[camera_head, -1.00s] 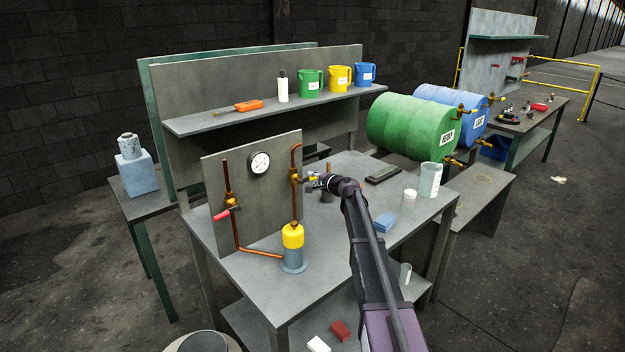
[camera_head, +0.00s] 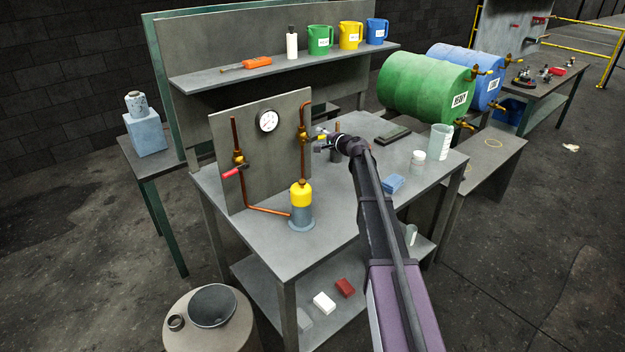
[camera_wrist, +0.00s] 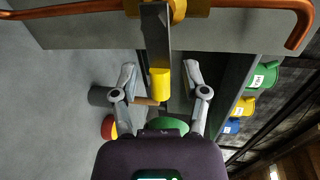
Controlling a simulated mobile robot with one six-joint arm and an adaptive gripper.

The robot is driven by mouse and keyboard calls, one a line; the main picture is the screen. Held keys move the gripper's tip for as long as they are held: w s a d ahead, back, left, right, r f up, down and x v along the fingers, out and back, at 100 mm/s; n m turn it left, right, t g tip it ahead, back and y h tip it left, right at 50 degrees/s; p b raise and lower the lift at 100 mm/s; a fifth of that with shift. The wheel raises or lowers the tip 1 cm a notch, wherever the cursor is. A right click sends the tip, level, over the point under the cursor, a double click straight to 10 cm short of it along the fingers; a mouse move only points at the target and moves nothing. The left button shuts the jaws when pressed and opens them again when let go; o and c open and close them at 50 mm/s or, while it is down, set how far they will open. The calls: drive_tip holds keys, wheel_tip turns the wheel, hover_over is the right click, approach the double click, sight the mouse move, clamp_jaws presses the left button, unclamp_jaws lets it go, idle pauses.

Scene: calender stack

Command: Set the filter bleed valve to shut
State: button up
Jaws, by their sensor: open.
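A grey upright panel (camera_head: 270,155) on the bench carries a round gauge and copper pipes. A brass valve (camera_head: 303,137) sits on its right pipe, above a yellow-topped filter (camera_head: 301,200). Its lever has a yellow grip (camera_wrist: 160,84) and sticks out from the panel. My gripper (camera_head: 327,141) is at this lever, right of the valve. In the wrist view, my gripper (camera_wrist: 160,73) is open, with one finger on each side of the yellow grip and gaps showing. A second valve with a red handle (camera_head: 231,173) is on the left pipe. No label shows which is the bleed valve.
The bench (camera_head: 335,205) also holds a blue block (camera_head: 393,184), a white jar (camera_head: 418,161) and a clear beaker (camera_head: 440,142). A shelf (camera_head: 285,68) behind bears jugs.

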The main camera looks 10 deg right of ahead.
drive_tip(key=shift+r, duration=0.1)
drive_tip(key=n, duration=0.1)
drive_tip(key=r+n+p, duration=0.1)
drive_tip(key=n, duration=0.1)
drive_tip(key=shift+s+a+r+n+t+h, duration=0.1)
drive_tip(key=shift+a+r+n+t+h, duration=0.05)
drive_tip(key=shift+r+n+t+h, duration=0.2)
drive_tip(key=n, duration=0.1)
drive_tip(key=r+n, duration=0.1)
drive_tip(key=a+n+t+h+p, duration=0.1)
drive_tip(key=n, duration=0.1)
drive_tip(key=shift+s+r, duration=0.15)
drive_tip(key=shift+s, duration=0.15)
drive_tip(key=shift+a+n, duration=0.55)
drive_tip(key=shift+n, duration=1.2)
drive_tip(key=n+t+b, duration=0.1)
drive_tip(key=n+t, duration=0.1)
drive_tip(key=n, duration=0.2)
approach(318, 137)
drive_tip(key=s+a+r, duration=0.1)
drive_tip(key=s+r, duration=0.3)
drive_tip(key=s, duration=0.2)
drive_tip(key=s+a+f+n+g+y+b, duration=0.1)
drive_tip(key=s+a+f+n+g+b, duration=0.1)
drive_tip(key=s+a+f+g, duration=0.7)
drive_tip(key=shift+s+a+f+n+y, duration=0.35)
drive_tip(key=shift+s+a+f, duration=0.45)
drive_tip(key=shift+s+f, duration=0.9)
